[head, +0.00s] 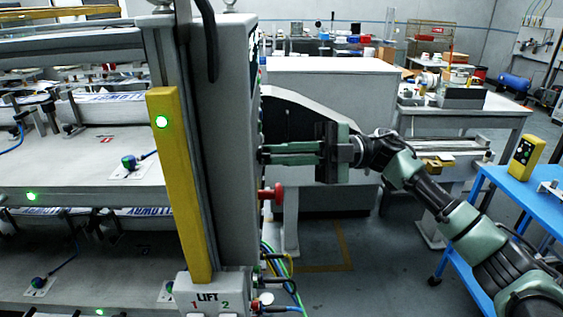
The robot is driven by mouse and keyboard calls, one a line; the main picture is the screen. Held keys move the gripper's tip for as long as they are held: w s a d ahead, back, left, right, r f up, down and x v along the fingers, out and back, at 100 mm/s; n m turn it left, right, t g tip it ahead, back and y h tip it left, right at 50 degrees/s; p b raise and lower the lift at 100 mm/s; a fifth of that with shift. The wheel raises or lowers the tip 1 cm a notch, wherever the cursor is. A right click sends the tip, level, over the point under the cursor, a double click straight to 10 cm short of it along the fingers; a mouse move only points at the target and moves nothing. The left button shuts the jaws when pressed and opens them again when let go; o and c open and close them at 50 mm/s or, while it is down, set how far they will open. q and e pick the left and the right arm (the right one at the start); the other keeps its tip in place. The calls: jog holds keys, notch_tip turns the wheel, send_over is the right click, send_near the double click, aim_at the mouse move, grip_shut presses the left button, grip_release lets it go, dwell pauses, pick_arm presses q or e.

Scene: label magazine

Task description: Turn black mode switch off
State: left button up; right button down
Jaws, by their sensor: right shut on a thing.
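My right gripper (268,154) reaches in from the right, with its fingers pointing left at the right-hand side face of the grey control column (229,140). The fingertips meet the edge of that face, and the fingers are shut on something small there. The black mode switch cannot be made out, as the side face is seen almost edge-on and the fingertips cover that spot. A red knob (278,194) sticks out of the same face just below the gripper. My left gripper is not in view.
A yellow strip (178,190) with a lit green light runs down the column's front. A LIFT box (210,290) with cables beside it stands at the bottom. Label shelves (80,185) fill the left.

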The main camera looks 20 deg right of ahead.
jog(key=shift+n, duration=0.4)
jog(key=c, duration=1.6)
grip_release()
jog(key=shift+o, duration=0.2)
jog(key=shift+d, duration=0.1)
jog(key=d+f+b, duration=0.1)
jog(key=d+b, duration=0.1)
jog(key=d, duration=0.5)
jog(key=shift+w+d+b, duration=0.25)
jog(key=shift+w+b, duration=0.05)
jog(key=shift+w, duration=0.05)
